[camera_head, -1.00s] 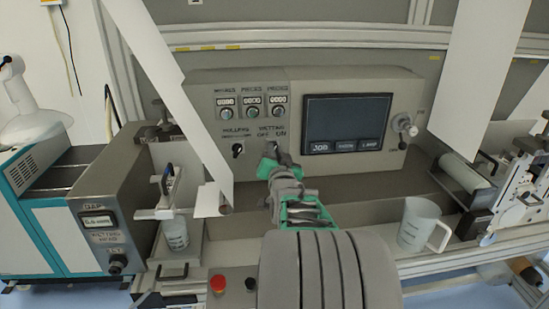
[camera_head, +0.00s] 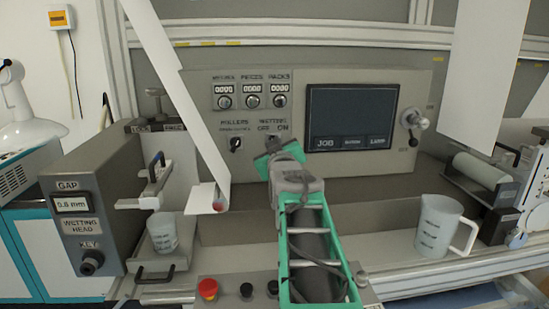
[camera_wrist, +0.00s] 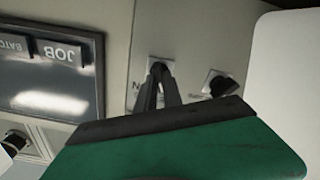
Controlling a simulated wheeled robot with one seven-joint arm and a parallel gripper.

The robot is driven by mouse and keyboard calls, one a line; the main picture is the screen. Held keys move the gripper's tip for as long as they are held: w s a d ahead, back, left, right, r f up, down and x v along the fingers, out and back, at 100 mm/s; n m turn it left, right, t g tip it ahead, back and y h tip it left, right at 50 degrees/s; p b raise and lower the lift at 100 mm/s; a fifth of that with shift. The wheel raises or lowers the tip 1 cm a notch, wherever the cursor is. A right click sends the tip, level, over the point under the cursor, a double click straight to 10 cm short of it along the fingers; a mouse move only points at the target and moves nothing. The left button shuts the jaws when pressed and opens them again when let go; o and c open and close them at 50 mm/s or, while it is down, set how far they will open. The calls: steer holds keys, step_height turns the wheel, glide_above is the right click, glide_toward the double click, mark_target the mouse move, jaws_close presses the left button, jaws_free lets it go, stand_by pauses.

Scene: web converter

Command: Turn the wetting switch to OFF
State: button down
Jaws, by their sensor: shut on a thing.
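The wetting switch (camera_head: 273,137) is on the grey control panel, under the WETTING label with OFF at left and ON at right. My gripper (camera_head: 273,143) reaches it from below and in front and covers most of it. In the wrist view, upside down, the two dark fingers (camera_wrist: 158,78) come together on the wetting switch (camera_wrist: 158,64) at its pale plate. The gripper is shut on the switch knob. The fingers hide the knob's pointer, so I cannot tell its setting.
The rollers switch (camera_head: 235,144) sits close left, also in the wrist view (camera_wrist: 222,84). The display (camera_head: 352,117) is close right. A white web sheet (camera_head: 185,100) slants down at left. A measuring jug (camera_head: 440,225) stands on the right ledge.

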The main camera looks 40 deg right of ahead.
steer(key=shift+f+n+b, duration=0.1)
steer(key=shift+n+b, duration=0.4)
steer(key=shift+n, duration=0.1)
steer(key=c, duration=1.5)
jaws_free()
steer(key=v, duration=0.7)
steer(key=shift+s+a+b, duration=0.3)
steer(key=shift+b, duration=0.1)
